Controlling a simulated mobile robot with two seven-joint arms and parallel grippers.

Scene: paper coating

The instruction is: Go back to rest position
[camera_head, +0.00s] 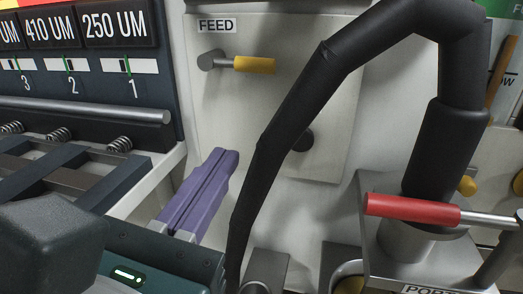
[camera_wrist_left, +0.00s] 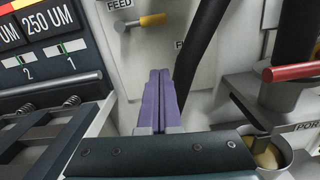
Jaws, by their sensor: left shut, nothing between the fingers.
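My left gripper (camera_head: 222,160) comes in from the lower left in the head view. Its two purple fingers are closed together with nothing between them. The fingers point up toward the grey FEED panel and do not appear to hold any handle. In the left wrist view the shut fingers (camera_wrist_left: 160,76) stand upright at the middle, below the yellow-tipped FEED lever. My right gripper shows in neither view.
The FEED lever (camera_head: 254,64) sticks out to the right from its panel. A thick black hose (camera_head: 290,110) arches close to the right of my left gripper. A red-handled lever (camera_head: 412,209) lies at the right. A slatted rack (camera_head: 70,180) is at the left.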

